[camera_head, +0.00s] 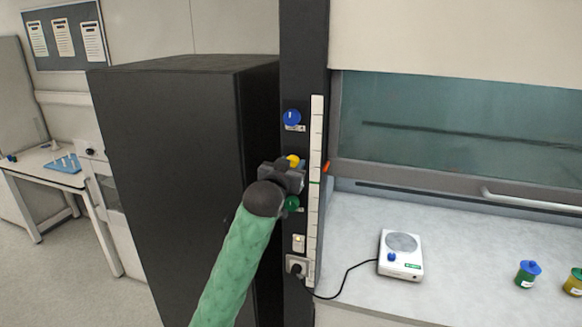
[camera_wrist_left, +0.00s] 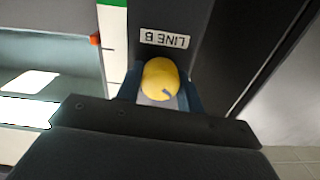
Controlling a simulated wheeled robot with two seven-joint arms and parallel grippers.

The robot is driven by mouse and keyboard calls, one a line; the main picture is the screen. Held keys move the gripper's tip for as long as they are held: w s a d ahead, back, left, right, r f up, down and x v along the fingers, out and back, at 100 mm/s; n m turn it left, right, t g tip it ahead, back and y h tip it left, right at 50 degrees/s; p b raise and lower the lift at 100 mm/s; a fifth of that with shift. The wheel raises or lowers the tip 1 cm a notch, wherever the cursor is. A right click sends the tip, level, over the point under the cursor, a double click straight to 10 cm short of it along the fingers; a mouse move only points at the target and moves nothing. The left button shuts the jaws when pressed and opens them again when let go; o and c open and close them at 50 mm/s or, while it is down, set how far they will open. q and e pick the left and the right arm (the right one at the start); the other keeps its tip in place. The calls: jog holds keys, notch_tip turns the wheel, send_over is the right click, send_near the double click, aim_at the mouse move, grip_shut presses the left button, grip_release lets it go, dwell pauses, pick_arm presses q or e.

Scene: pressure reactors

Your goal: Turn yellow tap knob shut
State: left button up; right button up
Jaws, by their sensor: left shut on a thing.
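The yellow tap knob (camera_head: 293,160) is on the dark vertical post of the fume hood, between a blue knob (camera_head: 291,118) above and a green knob (camera_head: 292,203) below. My left gripper (camera_head: 291,168) is at the yellow knob and covers part of it. In the left wrist view the round yellow knob (camera_wrist_left: 160,79) sits between the two fingers of my left gripper (camera_wrist_left: 161,92), which is shut on it. A small dark mark shows on the knob's face. A label reading "LINE B", upside down in this view, is beside it. My right gripper is not in view.
A white scale strip (camera_head: 316,140) runs beside the knobs, with an orange pointer (camera_head: 326,167). A socket with a plug (camera_head: 297,266) is below. A hot plate (camera_head: 401,255) and jars (camera_head: 527,274) stand on the hood bench. A black cabinet (camera_head: 180,180) is at the left.

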pick_arm(q)
jog(key=m, duration=0.3)
jog(key=shift+m+b, duration=0.3)
jog(key=shift+m, duration=0.1)
jog(key=m, duration=0.5)
jog(key=shift+m, duration=0.7)
jog(key=o, duration=1)
jog(key=shift+s, duration=0.1)
